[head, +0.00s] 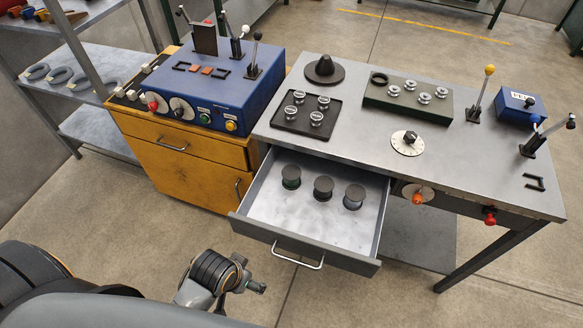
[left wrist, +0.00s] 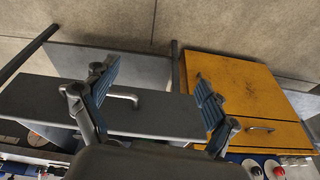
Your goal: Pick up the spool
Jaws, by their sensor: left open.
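Three dark spools stand upright in a row in the open drawer (head: 318,222): a left one with a green band (head: 291,177), a middle one (head: 323,188) and a right one (head: 354,197). The frames do not show which is the task's spool. My left gripper (head: 250,287) is in front of the drawer, near its handle (head: 298,257), apart from the spools. In the left wrist view its two blue-padded fingers (left wrist: 158,97) are wide apart with nothing held, and the drawer handle (left wrist: 122,97) shows between them. No spool is recognizable there. My right gripper is out of view.
The grey workbench (head: 345,92) carries a black tray (head: 308,113) of small silver bobbins, a green block (head: 407,100) with more, a dark cone (head: 324,71) and levers. A blue control box (head: 215,85) sits on the yellow cabinet (head: 165,148) at left. The floor in front is clear.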

